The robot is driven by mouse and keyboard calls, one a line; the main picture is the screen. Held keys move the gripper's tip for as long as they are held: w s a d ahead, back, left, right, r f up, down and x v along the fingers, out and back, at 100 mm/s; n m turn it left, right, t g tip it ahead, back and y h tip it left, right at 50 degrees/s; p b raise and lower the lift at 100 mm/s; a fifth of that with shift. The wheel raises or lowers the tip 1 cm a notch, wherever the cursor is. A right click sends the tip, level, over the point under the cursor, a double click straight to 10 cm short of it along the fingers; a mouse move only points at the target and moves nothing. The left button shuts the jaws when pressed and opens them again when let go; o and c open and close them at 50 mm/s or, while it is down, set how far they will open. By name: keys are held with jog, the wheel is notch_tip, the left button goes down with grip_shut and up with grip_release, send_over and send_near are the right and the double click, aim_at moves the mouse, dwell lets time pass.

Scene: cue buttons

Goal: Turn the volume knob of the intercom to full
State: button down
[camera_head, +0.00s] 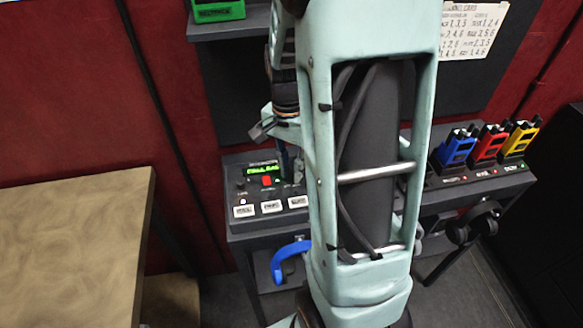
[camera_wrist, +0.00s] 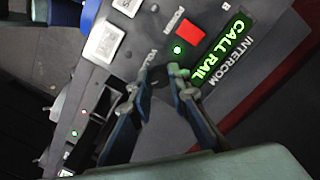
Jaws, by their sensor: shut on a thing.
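The intercom is a dark grey panel with a green display (camera_head: 263,170), which reads CALL RAIL in the wrist view (camera_wrist: 223,52). A red button (camera_wrist: 190,36) and a small green light sit beside the display. The volume knob (camera_wrist: 160,80) is a small dark shape, mostly hidden between my fingertips. My gripper (camera_wrist: 164,77) is over the panel with its two fingers on either side of the knob, shut on it. The knob's pointer and exact angle cannot be made out. In the head view my arm covers the knob.
White push buttons (camera_head: 271,206) line the panel's front edge. A blue handle (camera_head: 290,255) hangs below the desk. Blue (camera_head: 454,150), red and yellow handsets stand to the right. A wooden table (camera_head: 75,240) is at the left. A black handwheel (camera_head: 474,225) is at the right.

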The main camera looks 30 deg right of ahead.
aim_at(290, 172)
jog(key=c, duration=1.8)
grip_release()
jog(key=r, duration=1.2)
jog(key=shift+w+a, duration=0.1)
jog(key=shift+w, duration=0.1)
